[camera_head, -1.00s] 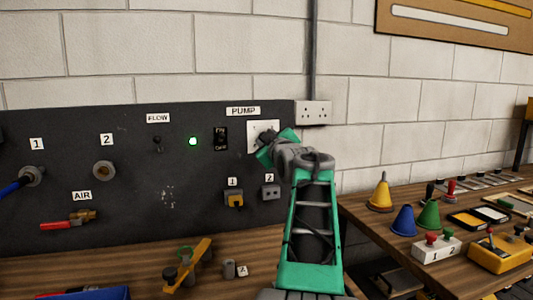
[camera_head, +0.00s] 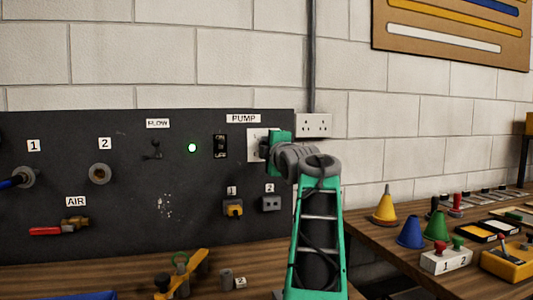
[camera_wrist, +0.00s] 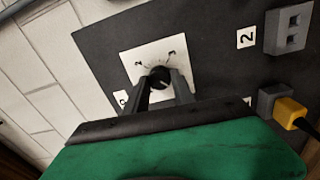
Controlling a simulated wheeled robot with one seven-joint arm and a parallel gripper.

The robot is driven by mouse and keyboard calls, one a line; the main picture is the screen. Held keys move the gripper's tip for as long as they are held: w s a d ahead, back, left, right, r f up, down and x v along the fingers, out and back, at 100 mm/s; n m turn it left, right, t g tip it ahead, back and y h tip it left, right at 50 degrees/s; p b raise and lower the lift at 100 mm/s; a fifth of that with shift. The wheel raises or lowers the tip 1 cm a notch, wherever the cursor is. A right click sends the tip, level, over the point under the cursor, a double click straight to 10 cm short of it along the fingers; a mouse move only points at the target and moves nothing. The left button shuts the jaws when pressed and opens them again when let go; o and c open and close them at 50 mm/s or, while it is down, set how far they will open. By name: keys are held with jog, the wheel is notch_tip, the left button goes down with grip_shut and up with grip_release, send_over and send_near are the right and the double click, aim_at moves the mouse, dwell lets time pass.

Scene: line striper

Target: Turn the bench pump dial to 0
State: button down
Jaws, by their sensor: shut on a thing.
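The pump dial (camera_wrist: 159,76) is a round black knob with a pale pointer mark, on a white plate (camera_wrist: 133,63) with numbers around it. In the wrist view the two dark fingers of my gripper (camera_wrist: 163,86) are closed on either side of the knob. The plate lies at a tilt in that view. In the head view the white dial plate (camera_head: 254,144) sits under the PUMP label (camera_head: 243,118), and my green wrist and arm hide most of it and the dial. The number the pointer is at cannot be read surely.
Left of the dial on the dark panel (camera_head: 115,195) are an on/off rocker switch (camera_head: 220,146), a lit green lamp (camera_head: 192,147) and the FLOW toggle (camera_head: 153,150). Sockets 1 (camera_head: 233,207) and 2 (camera_head: 271,203) are below. Coloured cones (camera_head: 411,232) stand on the right bench.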

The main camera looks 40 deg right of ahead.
jog(key=shift+n, duration=0.5)
jog(key=c, duration=1.1)
grip_release()
jog(key=shift+o, duration=0.2)
jog(key=shift+s, duration=0.1)
jog(key=b+v, duration=0.1)
jog(key=v, duration=0.6)
jog(key=shift+s+a, duration=0.2)
jog(key=shift+s, duration=0.1)
